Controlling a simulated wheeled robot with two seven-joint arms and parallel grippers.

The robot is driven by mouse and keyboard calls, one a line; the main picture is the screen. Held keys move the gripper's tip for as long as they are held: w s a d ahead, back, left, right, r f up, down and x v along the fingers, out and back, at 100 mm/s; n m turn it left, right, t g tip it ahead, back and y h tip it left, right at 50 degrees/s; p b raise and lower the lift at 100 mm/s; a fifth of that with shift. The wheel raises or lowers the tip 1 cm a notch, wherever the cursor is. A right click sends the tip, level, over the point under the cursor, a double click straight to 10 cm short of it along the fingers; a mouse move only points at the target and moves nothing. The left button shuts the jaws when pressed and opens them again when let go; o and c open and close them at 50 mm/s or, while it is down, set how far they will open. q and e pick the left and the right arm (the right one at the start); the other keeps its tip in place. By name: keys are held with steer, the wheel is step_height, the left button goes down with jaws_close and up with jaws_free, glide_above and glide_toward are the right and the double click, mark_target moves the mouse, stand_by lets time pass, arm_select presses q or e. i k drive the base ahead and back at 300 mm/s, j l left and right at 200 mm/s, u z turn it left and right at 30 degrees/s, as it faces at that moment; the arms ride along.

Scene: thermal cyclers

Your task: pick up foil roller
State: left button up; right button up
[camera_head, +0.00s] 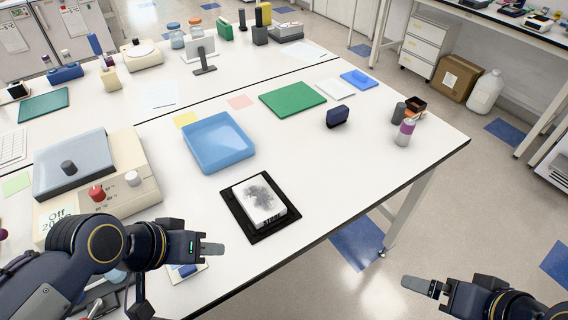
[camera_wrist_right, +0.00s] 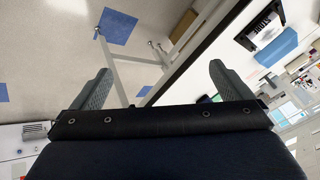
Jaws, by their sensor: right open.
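I cannot say for certain which item is the foil roller. A small dark navy object with a rounded top (camera_head: 338,117) stands on the bench right of the green mat and may be it. My right gripper (camera_head: 425,286) is off the bench's front edge, over the floor and far from that object. In the right wrist view its two fingers (camera_wrist_right: 160,88) are wide apart with nothing between them. My left gripper (camera_head: 211,249) is low at the bench's front, left of the black tray. Its fingers overlap, so its opening is unclear.
Behind are a blue tray (camera_head: 218,143) and green mat (camera_head: 292,98). A thermal cycler (camera_head: 120,190) stands left. A purple-and-grey bottle (camera_head: 405,132) stands near the right edge. Bench space right of the black tray is clear.

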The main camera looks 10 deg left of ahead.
mark_target(336, 116)
steer(key=i+l+u, duration=0.1)
steer(key=l, duration=0.3)
steer(key=i+l, duration=0.2)
steer(key=l, duration=0.2)
steer(key=i+l+u, duration=0.15)
steer(key=l, duration=0.25)
steer(key=i+l+u, duration=0.1)
steer(key=l, duration=0.3)
steer(key=i+l+u, duration=0.1)
steer(key=i+l, duration=0.5)
steer(key=i, duration=0.1)
